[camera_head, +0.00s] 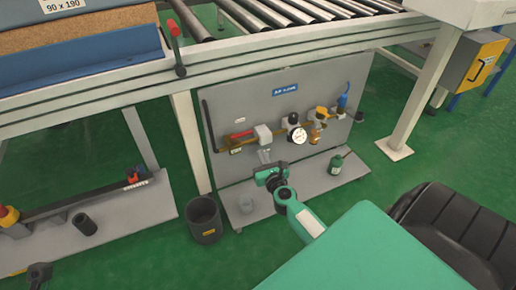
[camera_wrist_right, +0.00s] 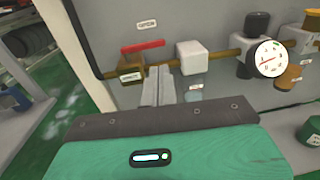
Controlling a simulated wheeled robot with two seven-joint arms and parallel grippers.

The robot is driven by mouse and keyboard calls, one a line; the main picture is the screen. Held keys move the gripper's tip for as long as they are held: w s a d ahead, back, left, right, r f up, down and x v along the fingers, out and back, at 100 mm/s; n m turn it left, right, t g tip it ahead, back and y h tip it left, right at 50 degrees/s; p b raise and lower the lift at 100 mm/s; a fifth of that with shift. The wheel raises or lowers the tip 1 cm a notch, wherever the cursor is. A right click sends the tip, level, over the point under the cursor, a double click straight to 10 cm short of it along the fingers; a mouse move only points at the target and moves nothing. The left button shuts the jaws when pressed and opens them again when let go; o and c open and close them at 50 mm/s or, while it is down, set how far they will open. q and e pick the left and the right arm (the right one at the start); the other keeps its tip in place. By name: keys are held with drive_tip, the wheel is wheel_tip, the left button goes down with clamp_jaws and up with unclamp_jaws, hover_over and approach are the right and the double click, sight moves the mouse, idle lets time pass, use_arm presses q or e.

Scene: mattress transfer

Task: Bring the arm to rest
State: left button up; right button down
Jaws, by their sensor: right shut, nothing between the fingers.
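My right arm (camera_head: 312,222), green with dark joints, reaches from the lower right toward the grey air-line panel (camera_head: 240,105). My right gripper (camera_head: 265,155) is at the panel's lower middle, below the white block (camera_head: 263,134). In the wrist view the two grey fingers of this gripper (camera_wrist_right: 159,70) are together with nothing between them. They point up at the panel, just left of and below the white block (camera_wrist_right: 193,55) and right of the red lever (camera_wrist_right: 143,48).
The panel's brass pipe carries a gauge (camera_head: 298,135) and an orange-topped fitting (camera_head: 320,115). A grey bin (camera_head: 204,218) stands left of the panel's base plate (camera_head: 300,195), and a small green bottle (camera_head: 336,164) stands on that plate. The roller conveyor frame (camera_head: 250,58) runs above. Green floor lies around.

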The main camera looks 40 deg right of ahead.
drive_tip(key=shift+v, duration=2.1)
drive_tip(key=shift+d, duration=0.15)
